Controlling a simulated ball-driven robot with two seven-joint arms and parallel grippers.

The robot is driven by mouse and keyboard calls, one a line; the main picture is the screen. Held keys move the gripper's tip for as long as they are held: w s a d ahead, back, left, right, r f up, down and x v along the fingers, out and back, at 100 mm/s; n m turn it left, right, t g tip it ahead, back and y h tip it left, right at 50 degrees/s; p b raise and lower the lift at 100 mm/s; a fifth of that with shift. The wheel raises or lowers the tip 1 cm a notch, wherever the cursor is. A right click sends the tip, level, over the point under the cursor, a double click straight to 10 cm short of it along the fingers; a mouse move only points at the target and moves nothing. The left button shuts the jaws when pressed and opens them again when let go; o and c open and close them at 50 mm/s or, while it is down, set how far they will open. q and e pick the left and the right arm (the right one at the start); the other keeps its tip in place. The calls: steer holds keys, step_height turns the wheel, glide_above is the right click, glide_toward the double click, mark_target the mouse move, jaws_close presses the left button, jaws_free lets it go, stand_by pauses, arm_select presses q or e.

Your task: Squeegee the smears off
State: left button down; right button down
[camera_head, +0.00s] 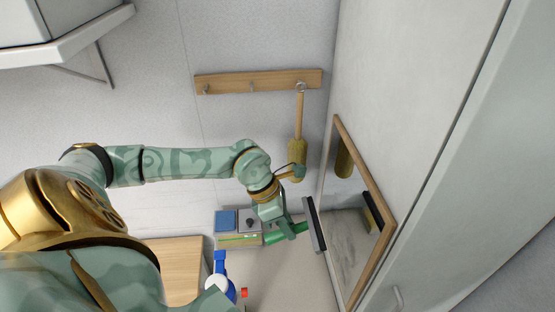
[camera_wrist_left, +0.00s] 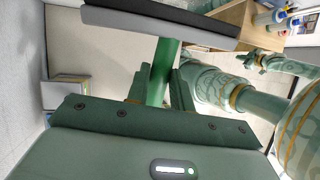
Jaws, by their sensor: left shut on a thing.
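My left gripper (camera_head: 278,226) is shut on the green handle of a squeegee (camera_head: 314,224). The squeegee's dark and grey head is upright just left of the mirror (camera_head: 326,190), seemingly apart from it. In the left wrist view the squeegee head (camera_wrist_left: 160,20) spans the top, and its handle stands between the fingers. The mirror has a wooden frame and hangs on the right wall. A grey, streaked patch (camera_head: 350,245) shows in its lower part; I cannot tell smear from reflection. My right gripper (camera_wrist_left: 258,62) seems to show small in the left wrist view; its jaws are unclear.
A wooden hook rail (camera_head: 258,81) on the back wall holds a hanging yellowish brush (camera_head: 297,150). A blue and white bottle (camera_head: 220,272) stands at the bottom, near a wooden surface (camera_head: 175,265). A small box with a blue top (camera_head: 226,221) is behind the left gripper.

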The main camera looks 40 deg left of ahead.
mark_target(313, 219)
arm_select(q)
steer(key=shift+w+d, duration=0.3)
steer(key=shift+w, duration=0.05)
steer(key=shift+w+d, duration=1.45)
steer(key=shift+w, duration=0.2)
steer(key=shift+w+d, duration=0.4)
steer(key=shift+w, duration=0.1)
steer(key=shift+b, duration=0.3)
step_height(313, 219, down, 21)
steer(key=b, duration=1.5)
steer(key=shift+w+d, duration=0.1)
